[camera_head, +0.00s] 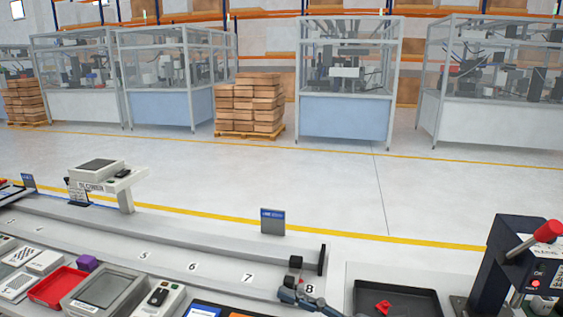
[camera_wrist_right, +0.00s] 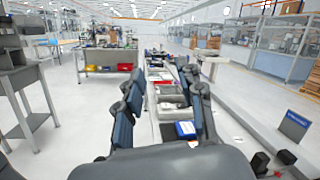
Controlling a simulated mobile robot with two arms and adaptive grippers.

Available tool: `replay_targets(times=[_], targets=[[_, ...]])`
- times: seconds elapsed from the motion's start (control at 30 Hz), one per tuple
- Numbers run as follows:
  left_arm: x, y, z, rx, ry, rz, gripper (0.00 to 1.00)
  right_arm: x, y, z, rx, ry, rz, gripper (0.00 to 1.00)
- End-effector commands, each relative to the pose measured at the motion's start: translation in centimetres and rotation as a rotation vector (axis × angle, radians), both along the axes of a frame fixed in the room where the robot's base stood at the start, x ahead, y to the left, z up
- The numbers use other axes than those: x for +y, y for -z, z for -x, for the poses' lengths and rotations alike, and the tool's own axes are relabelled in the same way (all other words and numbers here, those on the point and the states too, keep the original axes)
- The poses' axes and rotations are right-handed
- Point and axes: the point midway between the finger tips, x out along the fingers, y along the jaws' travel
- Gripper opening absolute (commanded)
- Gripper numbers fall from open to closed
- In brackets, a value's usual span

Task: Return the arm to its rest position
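My right gripper (camera_head: 288,295) shows only in part at the bottom edge of the head view, beside the number 8 on the bench. In the right wrist view its two dark blue-grey fingers (camera_wrist_right: 165,80) stand apart with a clear gap and nothing between them. They point along the bench, over its row of items. The rest of the right arm is out of the head view. My left gripper and left arm are not in view.
A grey numbered rail (camera_head: 200,237) crosses the bench. A black tray (camera_head: 420,292) holding a red part (camera_head: 383,307) and a press with a red knob (camera_head: 548,231) stand at right. At left are a red bin (camera_head: 58,288) and devices. Open floor lies beyond.

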Motion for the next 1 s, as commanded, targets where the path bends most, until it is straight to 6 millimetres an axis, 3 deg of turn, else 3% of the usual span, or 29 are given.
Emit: replay_targets(times=[0.03,0.13,0.27,0.37,0.47,0.6,0.73,0.77,0.9,1.0], targets=[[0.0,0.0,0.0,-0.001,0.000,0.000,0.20,-1.1,-1.5,-0.7,0.134,0.035,-0.175,0.38],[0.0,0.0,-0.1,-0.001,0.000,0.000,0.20,-4.7,-3.2,-2.9,0.403,0.109,-0.521,0.38],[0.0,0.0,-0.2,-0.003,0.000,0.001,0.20,-10.6,-1.7,-5.8,0.758,0.213,-0.970,0.38],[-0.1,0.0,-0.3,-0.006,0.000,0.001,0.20,-15.1,2.3,-7.1,1.021,0.307,-1.316,0.38],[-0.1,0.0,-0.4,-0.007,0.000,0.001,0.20,-18.9,8.2,-6.9,1.267,0.421,-1.662,0.38],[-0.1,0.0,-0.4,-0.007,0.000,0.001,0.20,-21.9,17.7,-3.4,1.554,0.631,-2.131,0.38],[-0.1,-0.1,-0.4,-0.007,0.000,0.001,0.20,-22.3,24.5,1.6,1.715,0.847,-2.476,0.38],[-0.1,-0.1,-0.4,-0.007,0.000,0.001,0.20,-22.2,25.7,2.8,-1.668,-0.862,2.436,0.38],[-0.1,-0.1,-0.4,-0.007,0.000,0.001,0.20,-21.3,29.7,8.1,-1.430,-0.891,2.205,0.38],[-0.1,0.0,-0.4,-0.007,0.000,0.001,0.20,-20.4,31.5,11.7,-1.288,-0.913,2.064,0.38]])
